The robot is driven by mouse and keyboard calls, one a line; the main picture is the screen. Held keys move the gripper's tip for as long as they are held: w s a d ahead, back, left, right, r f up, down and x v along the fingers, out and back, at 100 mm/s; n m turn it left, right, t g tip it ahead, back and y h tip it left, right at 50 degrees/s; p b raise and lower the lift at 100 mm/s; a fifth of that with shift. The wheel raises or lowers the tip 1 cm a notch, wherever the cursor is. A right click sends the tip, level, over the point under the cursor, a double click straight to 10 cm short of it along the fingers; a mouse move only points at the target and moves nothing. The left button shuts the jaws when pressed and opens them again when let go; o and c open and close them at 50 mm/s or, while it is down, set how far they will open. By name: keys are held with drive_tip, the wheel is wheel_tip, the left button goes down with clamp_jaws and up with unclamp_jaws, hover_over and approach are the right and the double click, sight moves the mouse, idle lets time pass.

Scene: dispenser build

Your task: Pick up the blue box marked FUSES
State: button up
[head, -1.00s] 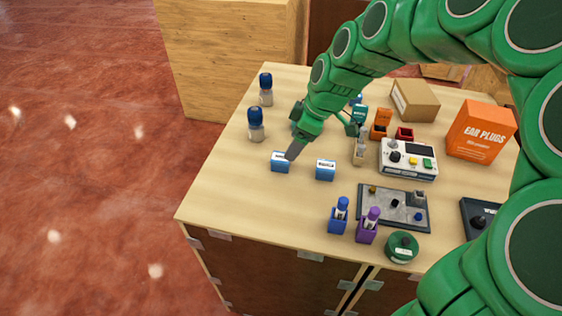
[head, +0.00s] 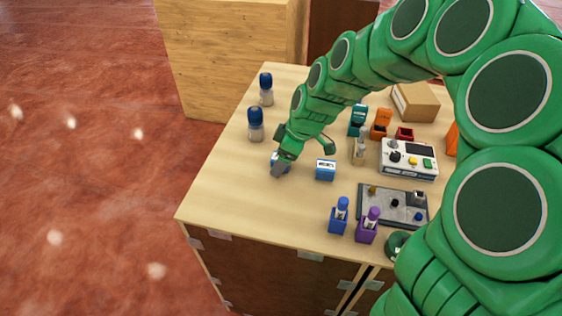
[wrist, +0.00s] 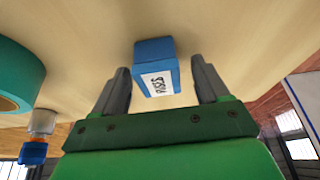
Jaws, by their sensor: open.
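The blue box (wrist: 155,52) shows in the wrist view with a white label; the dark lettering is upside down and looks like FUSES. My gripper (wrist: 162,80) is open, with one dark finger on each side of the box and a gap on both sides. I cannot tell how deep the box sits between the fingers. In the head view my gripper (head: 280,168) is over the box (head: 273,158), which is mostly hidden behind it. A second blue box (head: 325,171) with a white label stands to the right, apart from my gripper.
Two blue-capped bottles (head: 256,125) stand behind left. A blue holder (head: 338,218) and a purple holder (head: 367,229) stand at the front, near a grey tray (head: 375,206). A white device (head: 409,170) and a cardboard box (head: 415,102) are at the right. The front left tabletop is clear.

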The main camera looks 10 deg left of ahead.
sight(276, 156)
drive_tip(key=c, duration=1.1)
drive_tip(key=shift+w+r, duration=0.1)
drive_tip(key=shift+r, duration=0.45)
wheel_tip(276, 156, up, 2)
drive_tip(key=shift+a+r, duration=0.1)
drive_tip(key=shift+r, duration=0.05)
drive_tip(key=s+d+r, duration=0.7)
drive_tip(key=s+r, duration=0.2)
drive_tip(key=s, duration=0.3)
drive_tip(key=shift+r, duration=0.25)
